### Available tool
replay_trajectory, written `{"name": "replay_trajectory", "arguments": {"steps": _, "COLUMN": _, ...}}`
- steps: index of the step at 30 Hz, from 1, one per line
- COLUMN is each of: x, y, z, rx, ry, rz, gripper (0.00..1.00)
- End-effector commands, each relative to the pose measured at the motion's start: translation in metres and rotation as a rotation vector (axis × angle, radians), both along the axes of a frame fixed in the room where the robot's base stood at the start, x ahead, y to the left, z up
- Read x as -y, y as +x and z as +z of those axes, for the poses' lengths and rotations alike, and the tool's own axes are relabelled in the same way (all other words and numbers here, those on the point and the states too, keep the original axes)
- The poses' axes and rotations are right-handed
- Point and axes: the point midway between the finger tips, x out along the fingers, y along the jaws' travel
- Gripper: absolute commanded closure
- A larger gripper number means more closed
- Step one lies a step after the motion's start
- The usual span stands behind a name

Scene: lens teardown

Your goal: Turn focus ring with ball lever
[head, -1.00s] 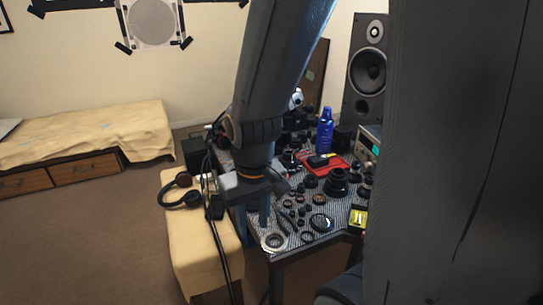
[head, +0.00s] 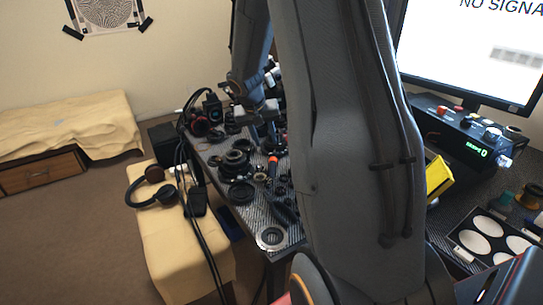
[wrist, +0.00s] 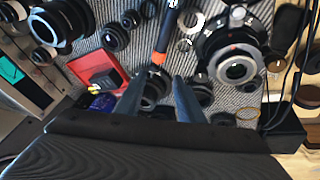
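My gripper (wrist: 162,95) is open in the wrist view, its two fingers spread above the patterned table. A small dark round part (wrist: 153,86) shows between the fingers; contact cannot be told. An orange-and-black tool (wrist: 166,36) lies just beyond the fingertips. A black lens with a silver mount (wrist: 236,62) is to the right, and another black lens (wrist: 60,24) is at upper left. In the head view my gripper (head: 263,138) hangs over the table, partly hidden by my arm. I cannot tell which part is the focus ring or the ball lever.
A red tray (wrist: 95,62) with a black box is left of the fingers in the wrist view. A yellow bench (head: 180,235) with headphones (head: 158,196) stands left. A monitor (head: 465,50) is right.

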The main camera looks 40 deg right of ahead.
Motion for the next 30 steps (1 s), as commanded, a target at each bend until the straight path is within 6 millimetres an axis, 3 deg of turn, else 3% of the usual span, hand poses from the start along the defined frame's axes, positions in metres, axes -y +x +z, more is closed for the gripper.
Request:
{"name": "replay_trajectory", "arguments": {"steps": 4, "x": 0.023, "y": 0.012, "z": -0.01, "rx": 0.018, "ry": -0.02, "rz": -0.04, "gripper": 0.65}}
{"name": "replay_trajectory", "arguments": {"steps": 19, "x": 0.049, "y": 0.023, "z": -0.067, "rx": 0.02, "ry": -0.021, "rz": -0.045, "gripper": 0.65}}
{"name": "replay_trajectory", "arguments": {"steps": 30, "x": 0.054, "y": 0.026, "z": -0.078, "rx": 0.021, "ry": -0.02, "rz": -0.045, "gripper": 0.65}}
